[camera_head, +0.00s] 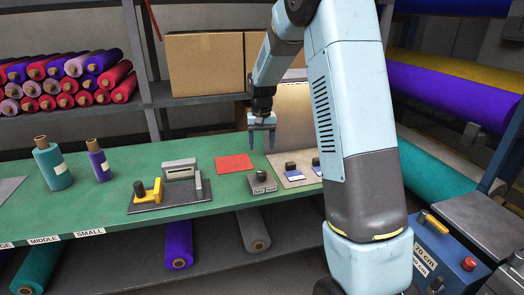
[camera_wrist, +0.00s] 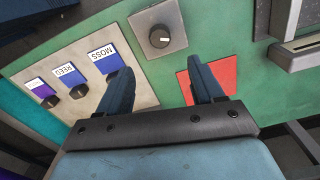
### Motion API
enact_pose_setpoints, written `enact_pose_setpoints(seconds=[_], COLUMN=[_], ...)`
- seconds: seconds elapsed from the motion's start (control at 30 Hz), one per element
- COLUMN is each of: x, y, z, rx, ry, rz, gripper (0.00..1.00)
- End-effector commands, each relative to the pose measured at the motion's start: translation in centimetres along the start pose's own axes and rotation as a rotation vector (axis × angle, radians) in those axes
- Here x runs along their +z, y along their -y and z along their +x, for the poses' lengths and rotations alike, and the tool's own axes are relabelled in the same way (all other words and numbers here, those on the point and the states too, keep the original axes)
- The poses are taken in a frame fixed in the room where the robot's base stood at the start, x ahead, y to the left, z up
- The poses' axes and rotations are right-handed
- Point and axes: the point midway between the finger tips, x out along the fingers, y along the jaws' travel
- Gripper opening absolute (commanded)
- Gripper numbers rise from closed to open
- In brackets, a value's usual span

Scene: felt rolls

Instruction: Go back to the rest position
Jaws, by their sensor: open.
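My gripper (camera_head: 262,138) points down above the green table (camera_head: 105,211), near its back edge. In the wrist view my gripper (camera_wrist: 164,88) is open, with nothing between its two fingers. Below it lies a red felt piece (camera_head: 234,163), partly behind the right finger in the wrist view (camera_wrist: 188,84). A small grey box with a dark knob (camera_head: 262,183) stands in front of it; it also shows in the wrist view (camera_wrist: 158,31). A beige board (camera_head: 291,178) holds stamps with labels, among them MOSS (camera_wrist: 103,51) and REED (camera_wrist: 66,74).
A grey tray with a yellow-handled tool (camera_head: 151,191) sits left of the red felt. A teal roll (camera_head: 53,166) and a purple roll (camera_head: 97,161) stand upright further left. Cardboard boxes (camera_head: 205,63) and stacked rolls (camera_head: 70,80) fill the back shelf. A blue machine (camera_head: 450,252) is at right.

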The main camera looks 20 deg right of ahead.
Motion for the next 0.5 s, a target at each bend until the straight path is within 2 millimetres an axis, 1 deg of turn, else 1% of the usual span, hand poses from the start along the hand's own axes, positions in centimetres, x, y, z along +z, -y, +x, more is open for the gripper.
enact_pose_setpoints(seconds=[0.37,0.47,0.5], x=[0.0,0.4,0.7], y=[0.0,-0.1,-0.1], z=[-0.3,-0.9,-1.4], rx=[0.0,-0.002,-0.003], ry=[0.0,-0.007,-0.014], rz=[0.0,-0.002,-0.004], gripper=[0.67,0.67,0.67])
